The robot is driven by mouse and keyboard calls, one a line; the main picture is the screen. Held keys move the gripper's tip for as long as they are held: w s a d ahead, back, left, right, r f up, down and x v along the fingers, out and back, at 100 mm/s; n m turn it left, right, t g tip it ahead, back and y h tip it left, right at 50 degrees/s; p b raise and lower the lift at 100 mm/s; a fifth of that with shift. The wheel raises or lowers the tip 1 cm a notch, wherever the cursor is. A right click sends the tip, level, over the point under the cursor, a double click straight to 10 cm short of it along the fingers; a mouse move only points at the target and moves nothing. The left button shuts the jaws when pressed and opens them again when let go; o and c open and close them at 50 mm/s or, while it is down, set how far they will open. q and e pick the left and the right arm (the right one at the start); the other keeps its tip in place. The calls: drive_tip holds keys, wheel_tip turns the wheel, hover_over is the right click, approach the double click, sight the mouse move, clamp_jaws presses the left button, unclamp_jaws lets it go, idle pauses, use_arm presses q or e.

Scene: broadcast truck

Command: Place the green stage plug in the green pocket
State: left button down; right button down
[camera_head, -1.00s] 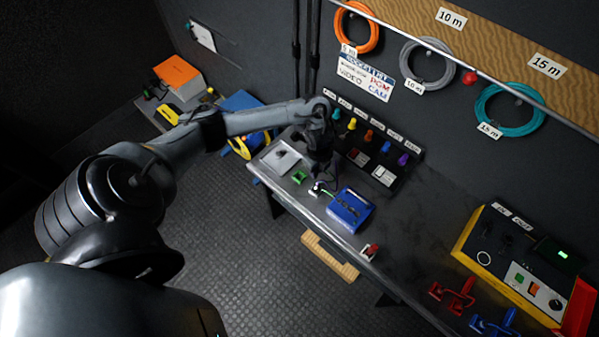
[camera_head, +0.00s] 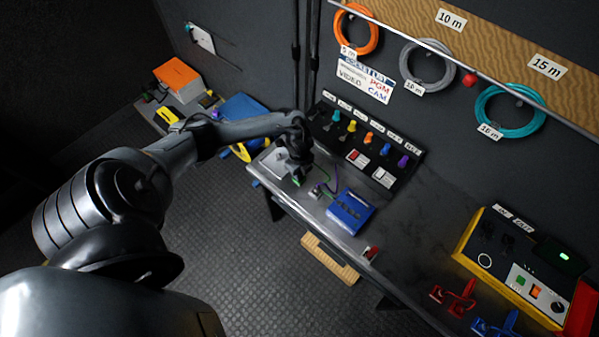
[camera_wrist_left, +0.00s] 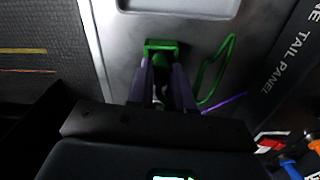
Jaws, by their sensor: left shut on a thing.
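My left gripper (camera_head: 296,178) is low over the front left of the bench, at the green pocket. In the left wrist view its two dark fingers (camera_wrist_left: 164,65) are closed on the green stage plug (camera_wrist_left: 160,92), which shows only as a small pale part between them. The green pocket (camera_wrist_left: 160,44) is a square green frame right at the fingertips. The fingers cover much of its near side. I cannot tell how deep the plug sits in it. A green cable (camera_wrist_left: 212,75) loops to the right of the fingers. My right gripper is not in view.
A blue box (camera_head: 350,211) stands to the right on the bench. Behind is a dark panel with several coloured connectors (camera_head: 368,138). A grey tray (camera_head: 272,163) lies left of the gripper. A yellow-edged console (camera_head: 520,262) and red clips (camera_head: 455,298) are far right.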

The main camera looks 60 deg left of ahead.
use_arm(q)
drive_tip(key=shift+f, duration=0.15)
drive_tip(key=c, duration=1)
unclamp_jaws()
